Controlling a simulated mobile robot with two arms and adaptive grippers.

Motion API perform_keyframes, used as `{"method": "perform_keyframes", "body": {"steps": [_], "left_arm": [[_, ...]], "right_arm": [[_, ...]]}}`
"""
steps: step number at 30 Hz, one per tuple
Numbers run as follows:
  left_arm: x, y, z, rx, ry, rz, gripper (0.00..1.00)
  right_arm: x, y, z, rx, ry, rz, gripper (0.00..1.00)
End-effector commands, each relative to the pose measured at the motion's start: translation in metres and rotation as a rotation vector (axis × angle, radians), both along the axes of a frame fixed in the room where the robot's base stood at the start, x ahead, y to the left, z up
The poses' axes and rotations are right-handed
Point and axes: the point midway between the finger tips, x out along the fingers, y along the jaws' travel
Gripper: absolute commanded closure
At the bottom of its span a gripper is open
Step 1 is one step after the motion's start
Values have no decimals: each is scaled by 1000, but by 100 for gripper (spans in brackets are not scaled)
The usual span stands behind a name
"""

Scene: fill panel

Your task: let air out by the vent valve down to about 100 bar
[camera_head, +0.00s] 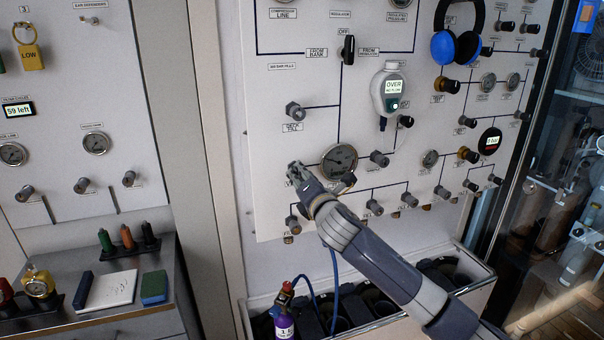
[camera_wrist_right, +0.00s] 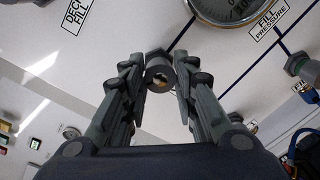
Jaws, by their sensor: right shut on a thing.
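My right arm reaches up from the lower right in the head view. Its gripper (camera_head: 298,172) is at the panel, left of the round fill pressure gauge (camera_head: 339,161). In the wrist view the two fingers (camera_wrist_right: 158,85) are shut around the sides of a grey valve knob (camera_wrist_right: 158,70). The knob's own label is hidden by the gripper, so I cannot read whether it says vent. The gauge's lower edge shows at the top of the wrist view (camera_wrist_right: 230,10); its reading is too small to tell. My left gripper is not in view.
A handheld meter (camera_head: 391,90) on the panel reads "OVER". A round black display (camera_head: 490,141) is at the right. A purple cylinder (camera_head: 284,326) with a blue hose stands below the panel. Other knobs (camera_head: 374,207) sit close beside my wrist.

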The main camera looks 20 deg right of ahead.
Motion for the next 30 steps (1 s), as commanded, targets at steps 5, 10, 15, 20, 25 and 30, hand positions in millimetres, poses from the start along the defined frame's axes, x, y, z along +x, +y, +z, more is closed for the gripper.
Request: {"method": "perform_keyframes", "body": {"steps": [5, 10, 15, 20, 25, 30], "left_arm": [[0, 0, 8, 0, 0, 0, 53], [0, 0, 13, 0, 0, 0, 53], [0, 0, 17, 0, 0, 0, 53], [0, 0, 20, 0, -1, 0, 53], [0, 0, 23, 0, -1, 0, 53], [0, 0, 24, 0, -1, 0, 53]], "right_arm": [[0, -1, 2, 170, 5, -2, 97], [0, -2, 1, 333, 11, -2, 97], [0, -2, 1, 493, 16, -2, 97], [0, -2, 0, 638, 22, -3, 97], [0, -3, -1, 770, 25, -3, 97], [0, -3, -1, 874, 30, -3, 97]]}}
